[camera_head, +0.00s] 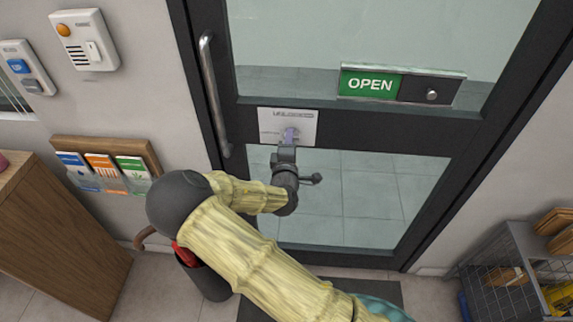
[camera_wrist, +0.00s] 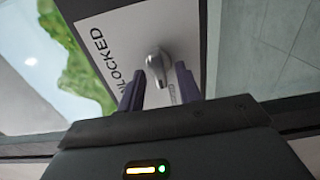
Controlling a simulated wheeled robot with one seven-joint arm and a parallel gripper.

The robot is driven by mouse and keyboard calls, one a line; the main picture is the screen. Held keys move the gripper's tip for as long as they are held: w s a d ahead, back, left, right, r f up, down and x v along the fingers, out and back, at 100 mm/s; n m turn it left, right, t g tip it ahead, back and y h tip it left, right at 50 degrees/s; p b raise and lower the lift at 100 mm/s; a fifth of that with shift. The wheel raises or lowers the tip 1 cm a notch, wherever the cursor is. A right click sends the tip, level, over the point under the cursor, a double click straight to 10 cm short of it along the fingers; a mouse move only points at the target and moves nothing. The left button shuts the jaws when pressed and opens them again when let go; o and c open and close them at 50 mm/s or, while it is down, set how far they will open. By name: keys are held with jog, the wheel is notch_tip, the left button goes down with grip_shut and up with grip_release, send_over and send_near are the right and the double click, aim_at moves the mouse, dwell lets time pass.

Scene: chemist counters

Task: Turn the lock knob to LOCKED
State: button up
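The lock plate (camera_head: 270,122) is a white square on the door's dark crossbar; it also fills the middle of the wrist view (camera_wrist: 115,30). The silver lock knob (camera_wrist: 156,66) stands out from the plate. The word UNLOCKED reads along the plate's left side in the wrist view, and a second label at the right is partly hidden by a finger. My gripper (camera_head: 290,136) is at the plate. In the wrist view its purple fingers (camera_wrist: 160,82) stand apart on either side of the knob, with gaps visible. The knob is mostly hidden in the head view.
The glass door has a long vertical handle (camera_head: 213,95) left of the plate and a green OPEN sign (camera_head: 370,84) at upper right. A wire basket stand (camera_head: 500,265) is at lower right.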

jog(key=s, duration=1.6)
jog(key=shift+s+a, duration=0.3)
jog(key=d+f+m+g+h, duration=0.2)
jog(key=d+f+m+g, duration=0.5)
jog(key=d+m+g, duration=0.3)
jog(key=s+d+r+m+g+y+p, duration=0.1)
jog(key=s+d+r+m+g, duration=0.4)
jog(key=r, duration=0.7)
jog(key=s+d+m+y, duration=0.1)
jog(key=s+d+m, duration=0.1)
jog(key=s+d, duration=0.2)
jog(key=shift+s+r+m+y, duration=0.3)
jog(key=shift+s+m, duration=0.1)
